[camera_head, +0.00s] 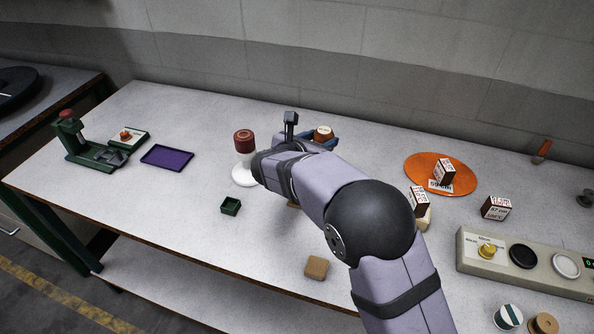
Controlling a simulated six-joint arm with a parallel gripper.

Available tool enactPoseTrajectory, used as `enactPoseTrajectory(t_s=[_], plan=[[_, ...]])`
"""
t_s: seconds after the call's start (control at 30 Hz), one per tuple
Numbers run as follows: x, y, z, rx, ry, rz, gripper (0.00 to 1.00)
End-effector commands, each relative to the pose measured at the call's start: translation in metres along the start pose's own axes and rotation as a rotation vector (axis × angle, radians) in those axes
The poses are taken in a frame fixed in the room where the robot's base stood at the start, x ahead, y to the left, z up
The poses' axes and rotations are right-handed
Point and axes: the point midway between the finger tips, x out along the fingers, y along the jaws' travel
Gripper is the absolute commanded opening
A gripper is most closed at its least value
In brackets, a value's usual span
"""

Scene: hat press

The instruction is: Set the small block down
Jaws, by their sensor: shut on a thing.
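My arm reaches in from the lower right over the bench, and its wrist is beside the white round base in the middle. My gripper's jaws are hidden behind my own arm, so what they hold does not show. A tan wooden block (316,267) lies on the bench near the front edge, in front of my arm. I cannot tell which thing is the small block.
A small green box (230,206), purple tray (167,157) and green press (89,151) are left. An orange disc (412,166), printed boxes (496,208) and beige panel (470,257) are right.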

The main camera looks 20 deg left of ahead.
Motion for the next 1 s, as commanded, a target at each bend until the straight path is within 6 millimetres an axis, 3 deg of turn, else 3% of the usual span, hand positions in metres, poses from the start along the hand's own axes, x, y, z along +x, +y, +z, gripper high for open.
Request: enactPoseTrajectory(t_s=[0.17, 0.4, 0.6, 0.8, 1.0], plan=[[-0.033, 0.019, -0.013, 0.004, -0.001, 0.008, 0.19], [-0.112, 0.047, -0.046, 0.01, 0.0, 0.009, 0.19], [-0.173, 0.055, -0.07, 0.007, 0.001, 0.003, 0.19], [-0.206, 0.055, -0.083, 0.002, 0.0, -0.003, 0.19], [-0.212, 0.053, -0.087, 0.001, 0.0, -0.008, 0.19]])
